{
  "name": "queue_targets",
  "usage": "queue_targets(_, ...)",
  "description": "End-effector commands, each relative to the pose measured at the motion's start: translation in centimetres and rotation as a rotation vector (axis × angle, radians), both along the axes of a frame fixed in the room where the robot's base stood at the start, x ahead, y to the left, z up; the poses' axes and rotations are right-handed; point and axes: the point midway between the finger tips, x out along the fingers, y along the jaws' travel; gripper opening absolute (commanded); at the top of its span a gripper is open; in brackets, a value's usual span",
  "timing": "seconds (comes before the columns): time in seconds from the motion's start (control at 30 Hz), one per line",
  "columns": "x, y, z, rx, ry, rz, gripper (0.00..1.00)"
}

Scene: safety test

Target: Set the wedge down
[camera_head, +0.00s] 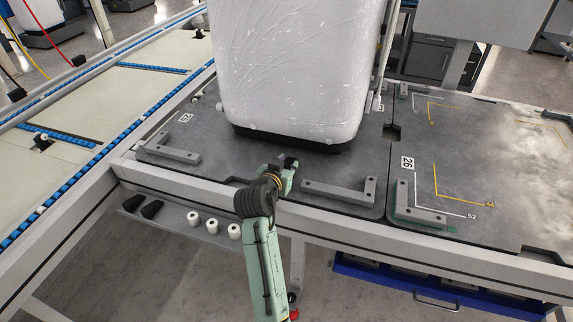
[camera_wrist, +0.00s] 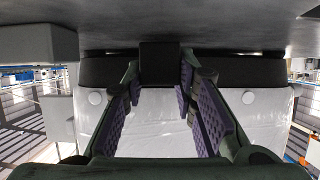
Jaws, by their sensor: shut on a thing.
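A black wedge (camera_wrist: 160,60) sits between the fingertips of my gripper in the wrist view. My gripper (camera_wrist: 160,78) is shut on it, with the purple pads at its sides. In the head view my gripper (camera_head: 284,176) is low over the dark plate, in front of the large white wrapped load (camera_head: 290,75). The wedge (camera_head: 288,161) shows there as a small dark block near the load's black base (camera_head: 300,141). I cannot tell whether the wedge touches the plate or the base. Two more black wedges (camera_head: 151,209) lie on the shelf below the bench edge.
Grey corner brackets stand left (camera_head: 172,150) and right (camera_head: 338,191) of my gripper. Several white rollers (camera_head: 212,226) stand on the shelf (camera_head: 180,222). The neighbouring plate (camera_head: 480,165), marked 26, is largely clear. A conveyor (camera_head: 110,90) runs at the left.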

Motion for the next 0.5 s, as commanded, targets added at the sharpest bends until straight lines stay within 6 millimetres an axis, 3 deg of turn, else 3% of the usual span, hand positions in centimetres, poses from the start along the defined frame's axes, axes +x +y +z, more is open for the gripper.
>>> queue_targets(0.4, -0.02, -0.02, -0.75, -0.001, -0.002, 0.000, 0.00)
queue_targets(0.43, -0.02, -0.03, -0.76, 0.000, -0.001, 0.000, 0.26)
queue_targets(0.5, -0.02, -0.03, -0.68, 0.000, -0.001, 0.000, 0.31)
